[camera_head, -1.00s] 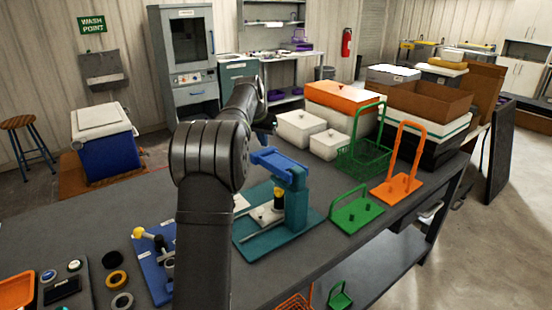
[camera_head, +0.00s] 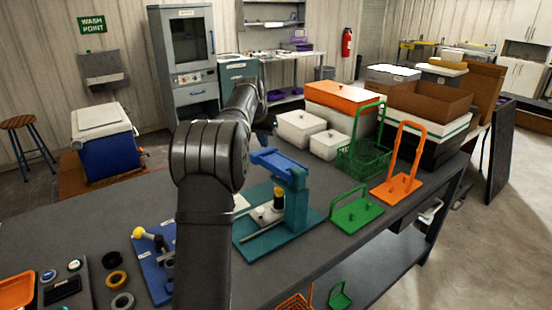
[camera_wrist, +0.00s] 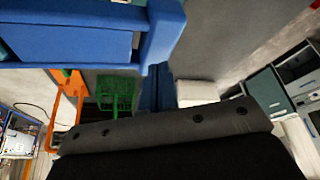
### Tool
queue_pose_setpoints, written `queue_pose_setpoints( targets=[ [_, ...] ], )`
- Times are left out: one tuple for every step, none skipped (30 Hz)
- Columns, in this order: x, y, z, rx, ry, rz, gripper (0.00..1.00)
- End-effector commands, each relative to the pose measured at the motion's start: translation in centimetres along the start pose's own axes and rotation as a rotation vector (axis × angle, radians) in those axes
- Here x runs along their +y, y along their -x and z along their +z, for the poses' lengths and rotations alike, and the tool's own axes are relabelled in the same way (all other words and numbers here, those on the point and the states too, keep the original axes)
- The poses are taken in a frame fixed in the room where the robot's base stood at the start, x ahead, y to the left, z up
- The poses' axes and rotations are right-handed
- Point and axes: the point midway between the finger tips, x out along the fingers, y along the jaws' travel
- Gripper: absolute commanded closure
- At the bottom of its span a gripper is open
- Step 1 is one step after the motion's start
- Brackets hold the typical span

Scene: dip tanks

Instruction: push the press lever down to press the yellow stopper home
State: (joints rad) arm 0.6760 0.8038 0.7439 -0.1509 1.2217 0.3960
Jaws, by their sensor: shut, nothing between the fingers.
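The press has a teal base (camera_head: 250,246) and upright (camera_head: 298,205) on the bench. Its blue lever (camera_head: 277,161) sticks out from the top of the upright toward the back left, above the yellow stopper (camera_head: 279,204). The stopper sits at a pale body (camera_head: 264,215) under the press; how deep it is seated cannot be told. In the wrist view the blue lever (camera_wrist: 70,50) spans the top left, close up. My gripper (camera_wrist: 158,72) shows there as two narrow blue fingers, shut and empty, with tips by the lever's end; contact is unclear.
Green (camera_head: 356,214) and orange (camera_head: 397,190) handled racks stand right of the press, with a green basket (camera_head: 363,158) and white boxes (camera_head: 300,127) behind. A blue fixture (camera_head: 152,262) and tape rings (camera_head: 117,280) lie left. Bare bench shows at the left.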

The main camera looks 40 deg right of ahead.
Motion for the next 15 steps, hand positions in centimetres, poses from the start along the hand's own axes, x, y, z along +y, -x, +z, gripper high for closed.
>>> queue_pose_setpoints(
  targets=[
    [0.0, -0.2, 0.1, -0.001, 0.000, 0.000, 1.00],
    [0.0, -0.3, 0.1, -0.001, 0.000, 0.000, 1.00],
    [0.0, -0.4, 0.2, -0.001, 0.000, 0.001, 1.00],
    [0.0, -0.5, 0.2, -0.001, 0.000, 0.001, 1.00],
    [0.0, -0.6, 0.3, -0.001, 0.000, 0.001, 1.00],
    [0.0, -0.7, 0.3, -0.001, 0.000, 0.001, 1.00],
    [0.0, -0.8, 0.4, -0.001, 0.000, 0.001, 1.00],
    [0.0, -0.9, 0.4, -0.001, 0.000, 0.001, 1.00],
    [0.0, -1.1, 0.5, -0.001, 0.000, 0.001, 1.00],
    [0.0, -1.2, 0.5, -0.001, 0.000, 0.001, 1.00],
    [0.0, -1.3, 0.6, -0.001, 0.000, 0.001, 1.00],
    [0.0, -1.4, 0.6, -0.001, 0.000, 0.001, 1.00],
    [0.0, -1.5, 0.7, -0.001, 0.000, 0.001, 1.00],
    [0.0, -1.6, 0.7, -0.001, 0.000, 0.001, 1.00],
    [0.0, -1.7, 0.8, -0.001, 0.000, 0.001, 1.00]
  ],
)
